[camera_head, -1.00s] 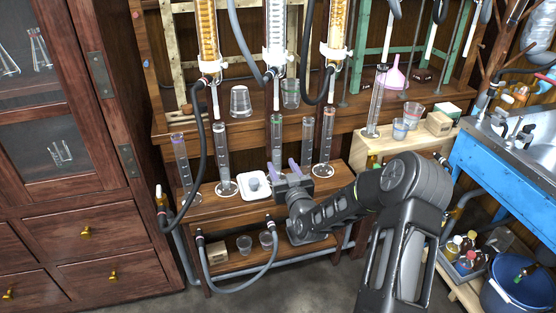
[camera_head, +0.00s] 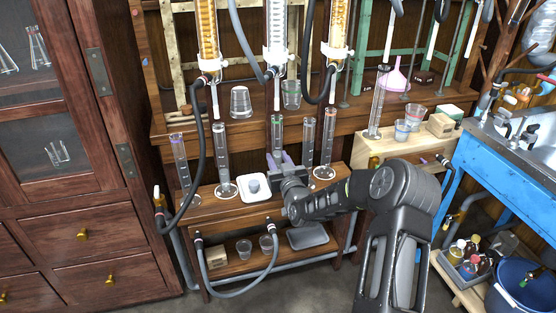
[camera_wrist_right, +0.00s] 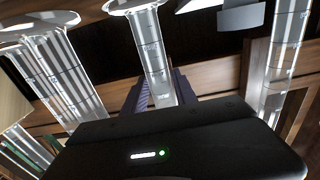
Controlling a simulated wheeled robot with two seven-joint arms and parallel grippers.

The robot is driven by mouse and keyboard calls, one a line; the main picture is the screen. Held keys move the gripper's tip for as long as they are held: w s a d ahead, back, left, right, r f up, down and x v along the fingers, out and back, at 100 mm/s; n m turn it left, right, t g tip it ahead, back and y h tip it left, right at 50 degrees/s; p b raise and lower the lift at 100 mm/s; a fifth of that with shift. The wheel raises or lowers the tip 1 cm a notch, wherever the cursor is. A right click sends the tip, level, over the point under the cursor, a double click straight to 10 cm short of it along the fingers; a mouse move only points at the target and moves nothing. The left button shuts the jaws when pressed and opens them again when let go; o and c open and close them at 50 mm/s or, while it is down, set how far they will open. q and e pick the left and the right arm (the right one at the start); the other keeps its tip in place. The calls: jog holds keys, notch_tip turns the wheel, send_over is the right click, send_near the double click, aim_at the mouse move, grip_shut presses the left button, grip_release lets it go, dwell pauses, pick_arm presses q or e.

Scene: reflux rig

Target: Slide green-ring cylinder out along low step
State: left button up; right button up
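The green-ring cylinder (camera_head: 277,132) is a tall clear graduated glass with a green band near its top. It stands upright at the back of the low wooden step (camera_head: 215,213), below the middle condenser. My right gripper (camera_head: 279,159) reaches it from the front, with its purple fingers apart, one on each side of the tube's lower part. In the right wrist view the tube (camera_wrist_right: 152,55) shows between the fingers (camera_wrist_right: 161,92). I cannot see clear contact. The cylinder's base is hidden behind the gripper in the head view. My left gripper is not in view.
Cylinders stand left (camera_head: 222,160) and right (camera_head: 327,145) of it, another (camera_head: 308,140) close by on the right. A purple-ring cylinder (camera_head: 181,160) is at far left. A white dish (camera_head: 246,194) sits just left of my gripper. Black hoses hang in front at left.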

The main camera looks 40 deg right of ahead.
grip_shut()
jog(key=shift+r, duration=0.35)
dwell(0.5)
jog(key=v, duration=0.9)
dwell(0.7)
